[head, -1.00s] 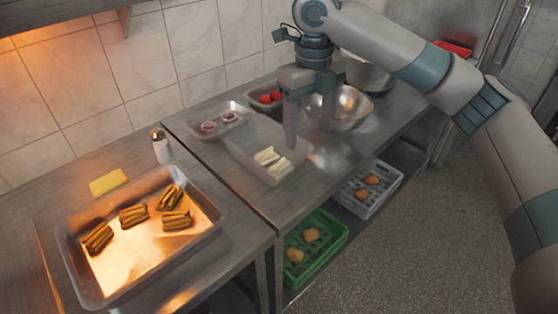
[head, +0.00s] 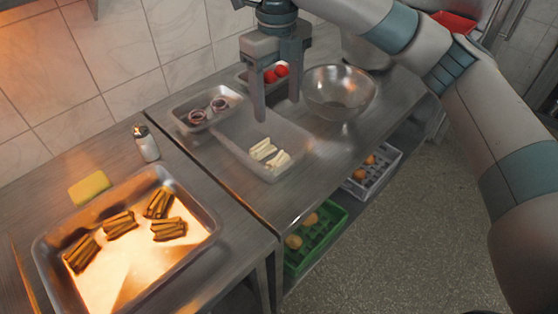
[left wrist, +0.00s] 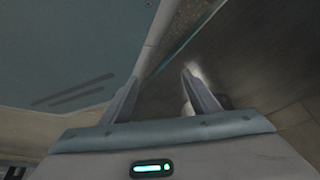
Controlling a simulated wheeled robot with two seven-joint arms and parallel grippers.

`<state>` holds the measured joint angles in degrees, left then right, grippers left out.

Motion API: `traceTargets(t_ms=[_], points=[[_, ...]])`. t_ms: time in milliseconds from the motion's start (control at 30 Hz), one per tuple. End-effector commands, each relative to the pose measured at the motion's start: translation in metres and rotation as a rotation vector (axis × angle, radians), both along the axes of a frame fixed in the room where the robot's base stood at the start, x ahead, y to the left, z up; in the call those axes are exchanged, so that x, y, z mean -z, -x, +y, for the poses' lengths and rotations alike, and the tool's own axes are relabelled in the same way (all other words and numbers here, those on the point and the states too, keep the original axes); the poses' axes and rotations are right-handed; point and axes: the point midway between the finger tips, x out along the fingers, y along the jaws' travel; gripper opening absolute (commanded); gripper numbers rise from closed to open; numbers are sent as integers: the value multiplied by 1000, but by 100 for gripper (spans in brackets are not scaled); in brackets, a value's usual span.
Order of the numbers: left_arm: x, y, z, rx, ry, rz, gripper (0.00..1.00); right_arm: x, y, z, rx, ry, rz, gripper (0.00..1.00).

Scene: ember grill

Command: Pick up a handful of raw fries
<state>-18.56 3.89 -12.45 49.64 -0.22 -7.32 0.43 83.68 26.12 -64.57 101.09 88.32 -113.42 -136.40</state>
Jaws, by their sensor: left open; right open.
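Two small bundles of pale raw fries (head: 269,154) lie in a shallow translucent tray (head: 227,131) on the steel counter. My right gripper (head: 278,110) is open and points down above the back part of that tray, with the fries a little in front of and below its fingertips. Nothing is between its fingers. My left gripper (left wrist: 160,98) shows only in the left wrist view, open and empty, away from the fries.
A steel tray (head: 205,205) with several browned fry bundles stands at the left under warm light. A salt shaker (head: 146,143), yellow sponge (head: 89,188), onion ring tray (head: 178,105), tomatoes (head: 275,74) and steel bowl (head: 339,92) stand nearby. A green crate (head: 320,240) is below.

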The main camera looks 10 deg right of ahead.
Motion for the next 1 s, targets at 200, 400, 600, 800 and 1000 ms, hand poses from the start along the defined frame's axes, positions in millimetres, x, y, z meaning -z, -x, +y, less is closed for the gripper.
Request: traceTargets(t_ms=[200, 400, 600, 800, 1000], points=[[1, 9, 4, -1, -7, 24, 56, 15, 0, -1, 0, 1, 3, 64], [3, 31, 12, -2, -22, 74, 56, 46, 1, -1, 0, 1, 4, 64], [5, 60, 22, -2, -41, 142, 56, 83, 0, -1, 1, 2, 5, 64], [8, 86, 33, -5, -62, 210, 56, 112, 0, -1, 1, 1, 3, 64], [10, 91, 39, -7, -70, 228, 56, 122, -1, -1, 0, 0, 1, 64]])
